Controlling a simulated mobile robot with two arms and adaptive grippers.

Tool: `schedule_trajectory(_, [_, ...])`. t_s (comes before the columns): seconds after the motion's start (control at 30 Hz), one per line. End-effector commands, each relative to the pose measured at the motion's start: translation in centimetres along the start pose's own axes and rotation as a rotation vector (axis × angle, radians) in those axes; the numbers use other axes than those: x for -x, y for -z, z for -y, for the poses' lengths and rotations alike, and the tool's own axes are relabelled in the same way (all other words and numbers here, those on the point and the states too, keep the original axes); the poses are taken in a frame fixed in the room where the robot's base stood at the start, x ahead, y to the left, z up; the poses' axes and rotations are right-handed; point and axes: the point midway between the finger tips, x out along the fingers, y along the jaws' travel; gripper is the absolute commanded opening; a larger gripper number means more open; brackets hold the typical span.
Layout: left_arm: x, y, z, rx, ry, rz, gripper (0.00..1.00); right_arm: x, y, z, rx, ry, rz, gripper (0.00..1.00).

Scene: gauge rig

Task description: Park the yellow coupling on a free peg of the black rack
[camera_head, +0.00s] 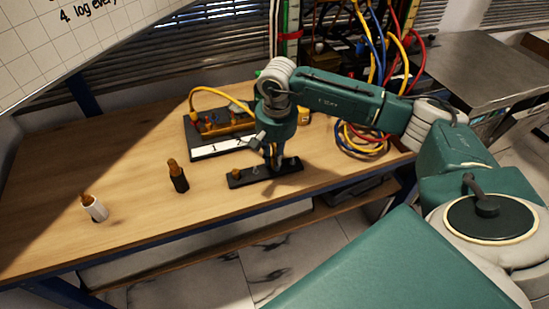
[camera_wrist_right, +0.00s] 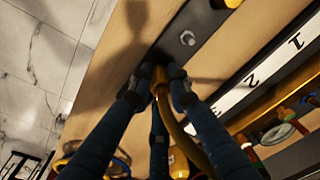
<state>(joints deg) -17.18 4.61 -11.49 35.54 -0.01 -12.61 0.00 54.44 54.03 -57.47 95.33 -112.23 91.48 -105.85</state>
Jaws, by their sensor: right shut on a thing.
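The black rack (camera_head: 262,179) lies near the front edge of the wooden bench. Its left end carries a brass-coloured piece (camera_head: 235,174), and a bare metal peg (camera_head: 256,170) stands beside that; this peg also shows in the right wrist view (camera_wrist_right: 187,38). My right gripper (camera_head: 275,168) points down at the rack, right of that peg. In the right wrist view its blue-grey fingers (camera_wrist_right: 160,88) are shut around the yellow coupling (camera_wrist_right: 160,80), with its yellow hose trailing back. The fingers hide whether the coupling touches a peg. My left gripper is not in view.
Behind the rack stands a gauge manifold with a white numbered strip (camera_head: 215,148) and a yellow hose (camera_head: 215,92). A black brass-topped piece (camera_head: 178,178) and a white one (camera_head: 95,208) stand to the left. Coiled hoses (camera_head: 362,140) lie at right. The left bench is mostly clear.

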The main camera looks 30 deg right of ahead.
Motion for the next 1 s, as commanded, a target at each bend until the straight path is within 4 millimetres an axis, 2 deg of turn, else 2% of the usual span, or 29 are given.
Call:
schedule_trajectory(0.17, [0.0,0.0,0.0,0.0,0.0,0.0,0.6,0.0,0.0,0.0,0.0,0.0,0.0,0.0])
schedule_trajectory(0.2, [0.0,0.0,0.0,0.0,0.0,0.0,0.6,0.0,0.0,0.0,0.0,0.0,0.0,0.21])
schedule_trajectory(0.23, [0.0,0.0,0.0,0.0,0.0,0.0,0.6,0.0,0.0,0.0,0.0,0.0,0.0,0.27])
schedule_trajectory(0.27, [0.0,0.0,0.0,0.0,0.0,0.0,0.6,0.0,0.0,0.0,0.0,0.0,0.0,0.3])
schedule_trajectory(0.47, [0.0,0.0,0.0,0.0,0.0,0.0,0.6,0.0,0.0,0.0,0.0,0.0,0.0,0.3])
schedule_trajectory(0.6, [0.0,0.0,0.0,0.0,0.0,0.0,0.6,0.0,0.0,0.0,0.0,0.0,0.0,0.52])
schedule_trajectory(0.87, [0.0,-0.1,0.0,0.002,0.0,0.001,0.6,0.0,0.0,0.0,0.0,0.0,0.0,0.52])
schedule_trajectory(1.0, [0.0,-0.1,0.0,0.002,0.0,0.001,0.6,0.9,0.1,0.0,0.0,0.0,-0.002,0.52])
